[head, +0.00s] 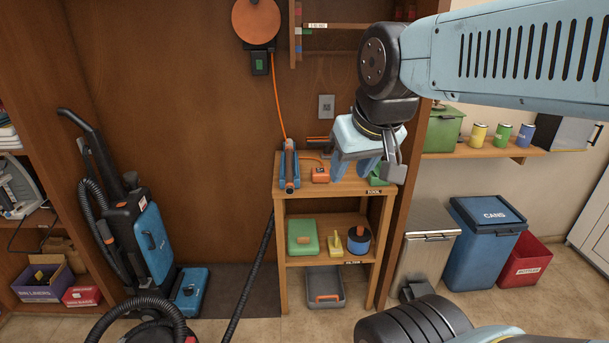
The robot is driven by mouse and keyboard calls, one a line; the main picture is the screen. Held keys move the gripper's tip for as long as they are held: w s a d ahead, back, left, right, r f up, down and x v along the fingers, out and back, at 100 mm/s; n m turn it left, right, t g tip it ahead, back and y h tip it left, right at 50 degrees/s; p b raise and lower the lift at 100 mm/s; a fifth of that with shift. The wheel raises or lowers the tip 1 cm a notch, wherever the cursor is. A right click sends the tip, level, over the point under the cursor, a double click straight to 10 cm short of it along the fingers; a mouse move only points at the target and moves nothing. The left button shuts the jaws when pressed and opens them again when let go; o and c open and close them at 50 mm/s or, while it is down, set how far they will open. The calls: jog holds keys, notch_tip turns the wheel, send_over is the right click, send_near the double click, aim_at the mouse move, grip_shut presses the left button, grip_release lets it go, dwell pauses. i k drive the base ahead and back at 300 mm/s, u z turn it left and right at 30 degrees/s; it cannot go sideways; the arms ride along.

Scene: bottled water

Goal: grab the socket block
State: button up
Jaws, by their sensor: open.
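The small orange block (320,174), which looks like the socket block, sits on the top of the wooden shelf unit (334,190). An orange cord (277,95) hangs from the round orange reel (256,22) on the wall, passes behind the blue device and appears to run to the block. My gripper (354,174) is open, with its fingers pointing down, just right of the block in the head view. It looks empty and apart from the block. Its height above the top and its depth are hard to tell.
A blue and dark handheld device (289,166) stands close left of the block. A green item (378,178) is partly hidden behind my gripper at right. Lower shelves hold a green box (302,238) and a grey bin (324,288). A blue vacuum cleaner (150,240) stands left.

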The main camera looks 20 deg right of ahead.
aim_at(318, 174)
jog(key=u, duration=0.1)
jog(key=i, duration=1)
jog(key=z, duration=0.1)
